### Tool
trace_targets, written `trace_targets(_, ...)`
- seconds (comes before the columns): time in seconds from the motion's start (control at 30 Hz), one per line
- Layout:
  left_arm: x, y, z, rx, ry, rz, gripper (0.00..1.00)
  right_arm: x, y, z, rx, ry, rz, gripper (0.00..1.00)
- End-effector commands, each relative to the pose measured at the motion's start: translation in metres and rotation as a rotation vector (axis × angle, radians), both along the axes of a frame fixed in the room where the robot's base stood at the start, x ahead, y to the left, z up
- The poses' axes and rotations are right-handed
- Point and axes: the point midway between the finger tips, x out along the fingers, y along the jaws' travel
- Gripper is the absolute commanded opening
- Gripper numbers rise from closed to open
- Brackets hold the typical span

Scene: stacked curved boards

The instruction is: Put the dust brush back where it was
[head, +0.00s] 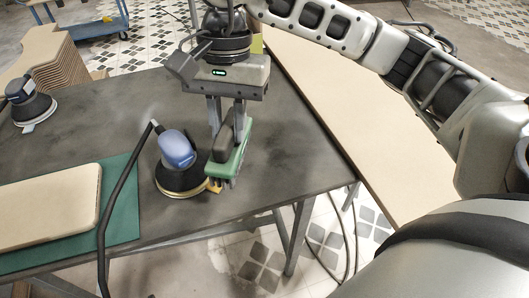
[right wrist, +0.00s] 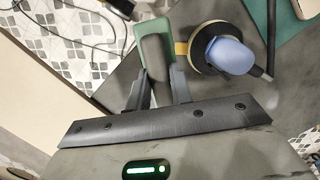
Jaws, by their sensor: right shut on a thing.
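The dust brush, with a green body and a dark grip, is in my right gripper (head: 229,125). In the head view the brush (head: 240,158) hangs tilted beside the blue-topped sander, over the table's right front part. In the right wrist view my right gripper (right wrist: 158,88) is shut on the dark grip of the brush (right wrist: 141,33). I cannot tell whether the brush touches the table. A small yellow piece (head: 213,186) shows between the brush and the sander. My left gripper is not in view.
The blue sander (head: 178,150) with its black hose stands close left of the brush. A beige board (head: 45,206) lies on a green mat (head: 122,212) at the left front. Another sander (head: 28,100) and stacked curved boards (head: 48,58) are further left. The dark table (head: 110,125) is clear at its middle.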

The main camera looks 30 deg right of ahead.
Motion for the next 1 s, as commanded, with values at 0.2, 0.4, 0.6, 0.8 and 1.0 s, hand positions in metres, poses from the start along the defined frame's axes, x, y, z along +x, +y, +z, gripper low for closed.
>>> trace_targets(0.2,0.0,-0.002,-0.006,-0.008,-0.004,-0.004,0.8,-0.013,0.012,0.026,0.004,-0.002,-0.426,0.0)
trace_targets(0.4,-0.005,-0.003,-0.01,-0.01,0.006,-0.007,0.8,-0.018,0.012,0.038,0.001,0.001,-0.618,0.0)
trace_targets(0.6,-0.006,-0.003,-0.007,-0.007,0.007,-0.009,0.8,-0.006,-0.016,0.026,-0.003,0.008,-0.655,0.0)
trace_targets(0.8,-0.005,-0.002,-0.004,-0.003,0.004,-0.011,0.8,0.017,-0.06,0.003,-0.003,0.009,-0.653,0.0)
trace_targets(1.0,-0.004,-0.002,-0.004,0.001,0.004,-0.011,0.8,0.033,-0.091,-0.031,-0.004,0.008,-0.65,0.0)
